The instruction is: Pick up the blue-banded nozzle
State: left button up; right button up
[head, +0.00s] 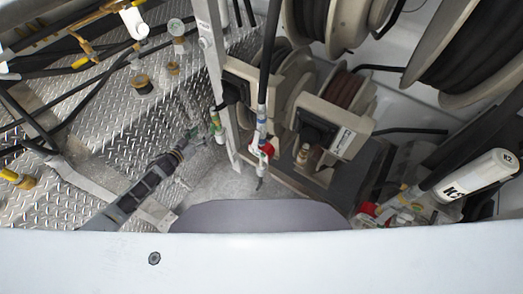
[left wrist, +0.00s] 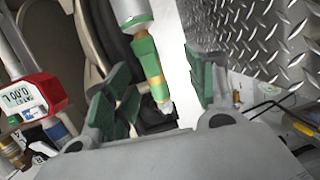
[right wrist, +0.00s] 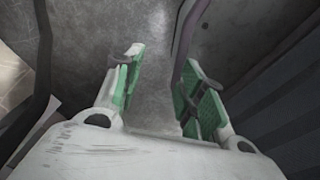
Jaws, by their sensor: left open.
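A hanging nozzle with a red meter (head: 265,149) has a blue and green band (head: 262,122) above the meter in the head view. In the left wrist view the red meter (left wrist: 38,97) shows at the left, with a small blue band (left wrist: 56,132) below it, outside the fingers. A green-banded nozzle (left wrist: 148,58) hangs between or just beyond the fingers of my left gripper (left wrist: 165,85), which is open; contact is not visible. In the head view that nozzle (head: 216,124) is up and right of my left gripper (head: 186,144). My right gripper (right wrist: 160,85) is open and empty.
Hose reels (head: 335,22) stand at the back and right. An upright metal post (head: 213,62) is beside the green-banded nozzle. Diamond-plate flooring (head: 110,112) with hoses and fittings covers the left. A white K2 canister (head: 478,177) is at the right.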

aim_at(258, 116)
pick_arm(q)
jog(key=d+r+h, duration=0.1)
jog(key=r, duration=0.1)
jog(key=w+d+r+m+h+b, duration=0.1)
jog(key=r, duration=0.1)
jog(key=d+r+m+h, duration=0.1)
jog(key=r, duration=0.1)
jog(key=shift+w+r+b, duration=0.15)
jog(key=shift+w+b, duration=0.15)
jog(key=s+d+r+m+g+h+b, duration=0.6)
jog(key=s+d+r+m+g+h, duration=0.1)
jog(key=r, duration=0.7)
jog(key=s+d+m+g, duration=0.1)
jog(key=s+d+g, duration=0.1)
jog(key=s+g, duration=0.1)
jog(key=shift+s+d+r+g, duration=0.2)
jog(key=shift+s+g, duration=0.1)
jog(key=shift+s, duration=0.1)
pick_arm(e)
notch_tip(258, 116, down, 8)
jog(key=w+d, duration=0.2)
jog(key=shift+w+d, duration=0.2)
jog(key=shift+d, duration=0.15)
